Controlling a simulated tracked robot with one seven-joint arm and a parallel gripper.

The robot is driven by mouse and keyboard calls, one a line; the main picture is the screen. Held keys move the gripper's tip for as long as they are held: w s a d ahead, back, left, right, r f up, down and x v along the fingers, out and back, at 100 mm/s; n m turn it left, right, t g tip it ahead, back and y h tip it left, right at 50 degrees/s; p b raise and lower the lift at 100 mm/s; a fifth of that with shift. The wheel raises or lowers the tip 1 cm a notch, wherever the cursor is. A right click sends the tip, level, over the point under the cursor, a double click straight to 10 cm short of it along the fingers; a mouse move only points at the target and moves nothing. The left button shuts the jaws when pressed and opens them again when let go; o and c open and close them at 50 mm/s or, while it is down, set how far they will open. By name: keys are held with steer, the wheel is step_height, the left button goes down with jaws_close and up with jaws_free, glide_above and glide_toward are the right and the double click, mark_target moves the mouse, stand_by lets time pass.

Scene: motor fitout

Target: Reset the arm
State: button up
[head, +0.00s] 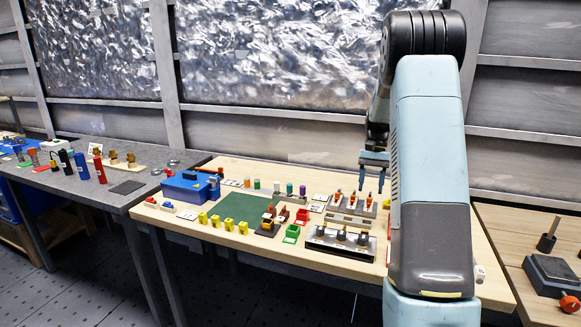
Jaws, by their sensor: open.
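My arm (430,160) rises at the right of the head view and bends over at the top. My gripper (374,158) points down over the back right of the wooden table (335,264). Its blue fingers are open and nothing shows between them. It is above a grey rack (350,210) with orange-topped pieces standing in it. A gap seems to remain between the fingers and those pieces. My arm hides part of the table's right side.
The table holds a blue toolbox (190,187), a green mat (236,211), several yellow blocks (229,225), a green bin (291,234) and a metal block with dark knobs (340,246). A grey table (90,187) stands left. Another bench (515,245) stands right. A wall is behind.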

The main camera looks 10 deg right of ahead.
steer(key=s+a+r+n+t+h, duration=0.2)
steer(key=s+a+r+n+t, duration=0.15)
steer(key=s+a+r, duration=1)
steer(key=s+a+n+t, duration=0.1)
steer(key=s+a+t, duration=0.1)
steer(key=s, duration=0.3)
steer(key=s+a+n+t, duration=0.1)
steer(key=s+a, duration=0.2)
steer(key=s, duration=0.3)
steer(key=s+a+r+n+t, duration=0.1)
steer(key=s+a+t, duration=0.1)
steer(key=s, duration=0.4)
steer(key=shift+s+a+t, duration=0.25)
steer(key=shift+a+t, duration=0.1)
steer(key=shift+a, duration=0.4)
